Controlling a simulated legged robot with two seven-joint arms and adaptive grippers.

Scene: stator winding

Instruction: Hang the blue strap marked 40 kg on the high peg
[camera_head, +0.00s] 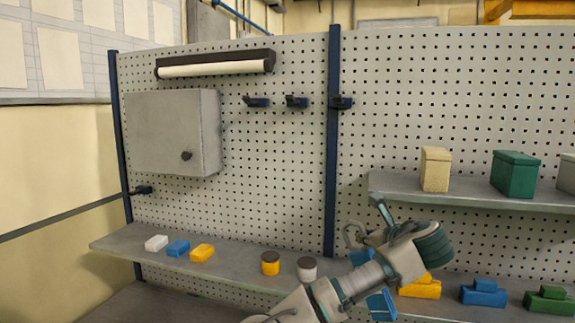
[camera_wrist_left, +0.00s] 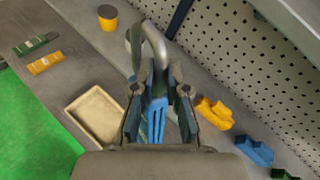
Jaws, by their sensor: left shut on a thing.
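My left gripper (camera_head: 372,236) is shut on a blue strap (camera_head: 381,305), which hangs below it in front of the lower shelf. In the left wrist view, the blue strap (camera_wrist_left: 155,118) lies between the two fingers, with a curved grey metal hook (camera_wrist_left: 152,45) beyond them. No weight marking is readable. Three dark pegs stick out high on the pegboard: a left one (camera_head: 256,101), a middle one (camera_head: 297,101) and a right one (camera_head: 341,102) at the blue post. A lower peg (camera_head: 141,190) sits at the left post. The gripper is below and right of the high pegs. My right gripper is out of view.
A grey cabinet (camera_head: 172,132) and a lamp (camera_head: 215,65) are on the pegboard. The upper shelf (camera_head: 470,196) juts out right of the gripper. The lower shelf (camera_head: 225,262) carries blocks and small jars. The board below the high pegs is clear.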

